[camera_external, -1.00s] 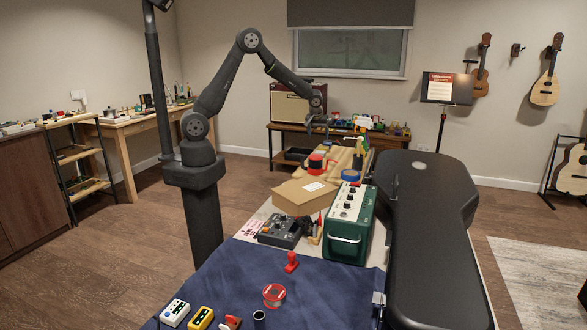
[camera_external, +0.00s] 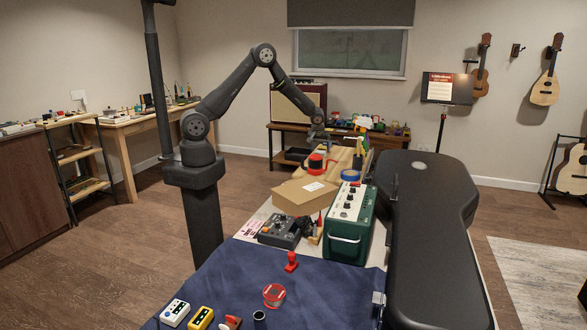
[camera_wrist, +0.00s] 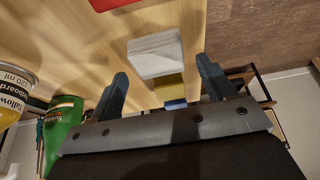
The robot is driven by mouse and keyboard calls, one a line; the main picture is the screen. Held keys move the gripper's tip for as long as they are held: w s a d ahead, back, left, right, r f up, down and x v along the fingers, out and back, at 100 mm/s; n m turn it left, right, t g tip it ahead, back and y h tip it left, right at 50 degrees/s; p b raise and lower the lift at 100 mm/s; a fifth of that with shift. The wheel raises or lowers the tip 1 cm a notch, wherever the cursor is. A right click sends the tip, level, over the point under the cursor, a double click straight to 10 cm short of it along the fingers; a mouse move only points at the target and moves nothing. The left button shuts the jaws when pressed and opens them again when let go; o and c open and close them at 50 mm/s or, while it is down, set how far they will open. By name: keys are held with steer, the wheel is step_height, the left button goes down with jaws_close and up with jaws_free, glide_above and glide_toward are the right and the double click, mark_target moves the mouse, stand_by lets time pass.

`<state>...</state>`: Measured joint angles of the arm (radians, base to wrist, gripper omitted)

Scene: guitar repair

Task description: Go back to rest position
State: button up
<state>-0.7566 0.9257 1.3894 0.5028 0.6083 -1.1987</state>
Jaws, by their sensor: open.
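My gripper (camera_external: 320,140) is over the far end of the workbench in the external view, small and dark there. In the wrist view its two fingers (camera_wrist: 162,68) are spread apart with nothing held between them. A white block (camera_wrist: 155,55) lies on the wooden surface beyond the fingertips. A small yellow piece (camera_wrist: 168,90) and a blue piece (camera_wrist: 175,103) show between the fingers, below the block in the picture. I cannot tell whether any of them touches a finger.
A green bottle (camera_wrist: 65,130) and a yellow-labelled container (camera_wrist: 12,90) stand left of the gripper in the wrist view. A cardboard box (camera_external: 305,196), a green amplifier-like box (camera_external: 349,228) and a black guitar case (camera_external: 425,240) occupy the bench. The air above is clear.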

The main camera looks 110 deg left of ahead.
steer(key=shift+r, duration=0.4)
